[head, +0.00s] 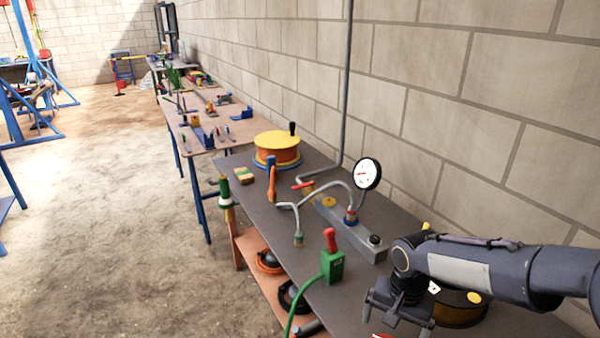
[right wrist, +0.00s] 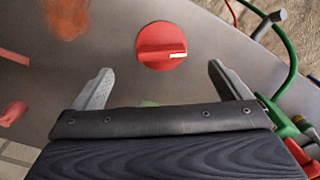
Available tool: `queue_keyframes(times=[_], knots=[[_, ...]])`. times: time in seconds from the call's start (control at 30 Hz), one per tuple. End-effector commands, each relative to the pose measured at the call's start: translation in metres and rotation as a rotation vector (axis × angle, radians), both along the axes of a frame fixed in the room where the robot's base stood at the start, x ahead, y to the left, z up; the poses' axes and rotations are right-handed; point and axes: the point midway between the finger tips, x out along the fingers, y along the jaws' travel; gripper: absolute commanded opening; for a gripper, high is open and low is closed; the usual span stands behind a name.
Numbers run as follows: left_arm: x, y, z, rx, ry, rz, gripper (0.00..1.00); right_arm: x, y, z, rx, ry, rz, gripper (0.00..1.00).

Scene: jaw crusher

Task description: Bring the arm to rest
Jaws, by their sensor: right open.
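My right arm (head: 490,270) reaches in from the right over the near end of the grey bench (head: 340,318). My right gripper (head: 398,322) points down above the bench top. In the right wrist view the right gripper (right wrist: 160,75) has its two grey fingers wide apart with nothing held between them. A round red disc (right wrist: 160,46) with a white mark lies on the bench beyond the fingertips, apart from them. My left gripper is in neither view.
A green box (head: 332,266) with a red lever stands left of the gripper. Behind are a grey manifold (head: 355,236), a pressure gauge (head: 367,174) and a yellow-topped drum (head: 277,145). A block wall (head: 500,130) bounds the right; the floor (head: 110,240) at left is open.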

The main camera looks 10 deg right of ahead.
Motion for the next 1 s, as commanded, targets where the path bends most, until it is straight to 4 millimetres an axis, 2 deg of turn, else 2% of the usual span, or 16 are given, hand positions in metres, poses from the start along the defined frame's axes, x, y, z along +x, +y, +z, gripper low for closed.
queue_keyframes(times=[0.17, 0.3, 0.5, 0.7, 0.97, 1.0], knots=[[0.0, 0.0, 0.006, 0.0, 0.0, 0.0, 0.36, -0.042, 0.0, 0.045, 0.066, -0.113, 0.096, 0.97], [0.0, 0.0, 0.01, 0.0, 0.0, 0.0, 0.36, -0.088, 0.009, 0.074, 0.128, -0.246, 0.217, 0.97], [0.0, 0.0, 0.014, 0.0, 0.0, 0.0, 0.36, -0.14, 0.028, 0.091, 0.177, -0.437, 0.372, 0.97], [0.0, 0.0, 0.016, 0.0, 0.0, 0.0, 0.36, -0.161, 0.04, 0.093, 0.189, -0.546, 0.457, 0.97], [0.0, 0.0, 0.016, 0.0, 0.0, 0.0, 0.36, -0.163, 0.042, 0.092, 0.189, -0.559, 0.471, 0.97], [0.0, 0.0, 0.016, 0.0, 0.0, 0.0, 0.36, -0.163, 0.042, 0.092, 0.189, -0.559, 0.471, 0.91]])
